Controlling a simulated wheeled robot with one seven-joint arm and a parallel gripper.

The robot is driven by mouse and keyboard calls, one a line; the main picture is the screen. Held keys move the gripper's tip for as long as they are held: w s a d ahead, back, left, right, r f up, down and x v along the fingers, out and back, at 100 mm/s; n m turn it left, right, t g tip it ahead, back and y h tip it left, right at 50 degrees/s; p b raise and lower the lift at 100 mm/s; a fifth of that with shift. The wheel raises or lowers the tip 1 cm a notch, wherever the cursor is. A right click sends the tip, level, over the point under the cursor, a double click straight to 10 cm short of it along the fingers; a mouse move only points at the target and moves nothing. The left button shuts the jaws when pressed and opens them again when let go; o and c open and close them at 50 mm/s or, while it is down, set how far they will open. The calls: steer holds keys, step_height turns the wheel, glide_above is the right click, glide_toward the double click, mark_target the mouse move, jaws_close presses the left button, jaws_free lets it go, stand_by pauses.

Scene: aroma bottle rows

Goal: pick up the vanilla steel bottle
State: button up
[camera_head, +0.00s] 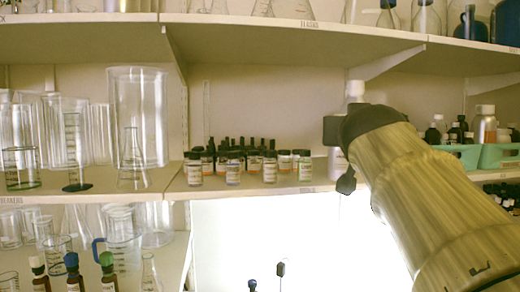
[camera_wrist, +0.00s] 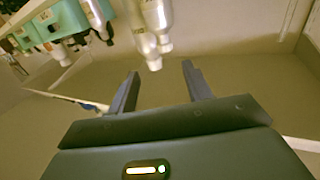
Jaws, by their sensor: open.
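A pale bottle (camera_head: 355,89) with a light cap stands on the middle shelf behind the end of my arm, which hides most of it. A silvery bottle (camera_head: 484,125) with an orange label stands farther right by the teal bins. No label is readable, so I cannot tell which is the vanilla one. In the wrist view, pale, shiny bottles (camera_wrist: 145,38) hang inverted in the picture, just beyond my gripper (camera_wrist: 160,80). Its two fingers are apart with nothing between them. In the head view my gripper (camera_head: 341,155) is at the shelf edge, partly hidden by my wrist.
Small dark-capped bottles (camera_head: 233,165) stand in rows left of my gripper. Glass beakers (camera_head: 138,115) fill the left shelf. Teal bins (camera_head: 497,155) hold bottles at right; they also show in the wrist view (camera_wrist: 60,25). Another shelf (camera_head: 300,38) runs overhead.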

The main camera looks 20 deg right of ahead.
steer(key=shift+w, duration=0.2)
steer(key=shift+d, duration=0.1)
steer(key=p, duration=0.6)
glide_above(340, 151)
steer(key=s, duration=0.2)
steer(key=shift+s+a, duration=0.1)
steer(key=shift+a, duration=0.3)
steer(key=p+x, duration=0.1)
steer(key=x, duration=0.4)
steer(key=shift+w+p, duration=0.35)
steer(key=shift+s+a, duration=0.1)
steer(key=shift+s, duration=0.05)
